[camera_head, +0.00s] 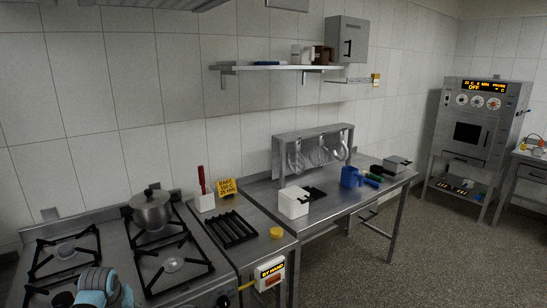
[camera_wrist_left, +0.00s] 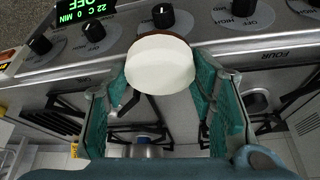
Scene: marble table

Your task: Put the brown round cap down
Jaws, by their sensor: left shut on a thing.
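In the left wrist view, a round cap (camera_wrist_left: 160,65) shows a pale cream face and a brown edge along its top. My left gripper (camera_wrist_left: 160,80) has its two teal-padded fingers on either side of the cap and is shut on it. The cap is seen in front of the stove front with its black knobs; the gap to the surface behind cannot be judged. My right gripper is in neither view.
A stove with black grates (camera_head: 172,264) carries a lidded steel pot (camera_head: 151,212). A white box (camera_head: 293,203) and blue container (camera_head: 349,177) stand on the steel table (camera_head: 345,205).

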